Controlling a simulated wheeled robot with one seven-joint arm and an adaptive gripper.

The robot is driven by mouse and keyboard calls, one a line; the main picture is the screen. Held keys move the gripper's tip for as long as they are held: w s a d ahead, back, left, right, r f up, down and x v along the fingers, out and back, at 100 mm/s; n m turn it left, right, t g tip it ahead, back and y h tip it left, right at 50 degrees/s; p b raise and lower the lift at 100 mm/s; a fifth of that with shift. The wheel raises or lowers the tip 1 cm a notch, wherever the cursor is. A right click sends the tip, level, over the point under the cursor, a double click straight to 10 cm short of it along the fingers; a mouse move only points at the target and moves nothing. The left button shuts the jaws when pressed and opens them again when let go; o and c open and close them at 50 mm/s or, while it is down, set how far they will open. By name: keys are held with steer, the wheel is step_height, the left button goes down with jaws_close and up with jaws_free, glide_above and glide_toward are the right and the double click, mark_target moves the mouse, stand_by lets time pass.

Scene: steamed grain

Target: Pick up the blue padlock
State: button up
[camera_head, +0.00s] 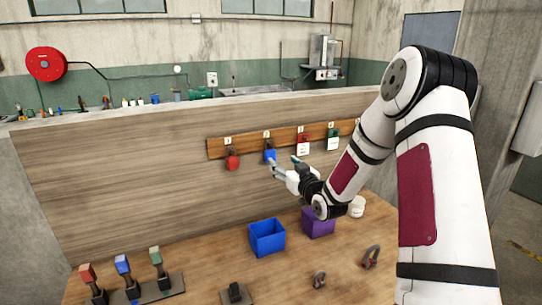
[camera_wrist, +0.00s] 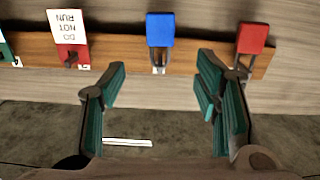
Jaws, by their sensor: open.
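The blue padlock (camera_head: 269,155) hangs on a wooden rail (camera_head: 250,144) fixed to the wood panel. In the wrist view the blue padlock (camera_wrist: 160,30) is at the upper middle, its metal shackle toward the rail. My gripper (camera_head: 283,161) is beside it in the head view, one finger overlapping its lower edge. In the wrist view my gripper (camera_wrist: 162,78) has its fingers wide apart, with nothing between them. The padlock lies beyond the fingertips, about centred between them.
Below, a blue bin (camera_head: 267,238), a purple bin (camera_head: 318,222) and loose shackles stand on the wooden table (camera_head: 200,275).

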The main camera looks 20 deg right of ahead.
mark_target(271, 153)
steer(key=w, duration=1)
steer(key=shift+w+f, duration=0.15)
steer(key=shift+f, duration=0.1)
steer(key=c, duration=1.3)
